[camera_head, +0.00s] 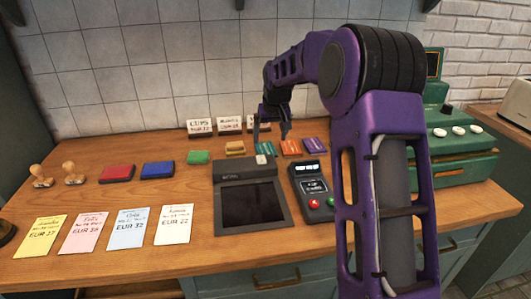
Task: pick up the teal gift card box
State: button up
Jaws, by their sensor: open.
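The teal gift card box (264,148) is a small flat box lying on the wooden counter, behind the dark tablet-like device. My gripper (271,135) is above it, fingers pointing down. The fingers are open and spread around or just over the box. I cannot tell whether they touch it. A small pale patch at the front of the box may be a label or another thing.
A tan box (235,148) lies left and an orange box (291,148) and purple box (314,144) lie right. The dark device (252,205) and card terminal (316,187) stand in front. Signs (199,127) stand behind. A green register (462,150) is at right.

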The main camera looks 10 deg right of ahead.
aim_at(267, 151)
jog(key=x, duration=0.7)
jog(key=shift+w+a+b, duration=0.15)
jog(key=shift+w+b, duration=0.15)
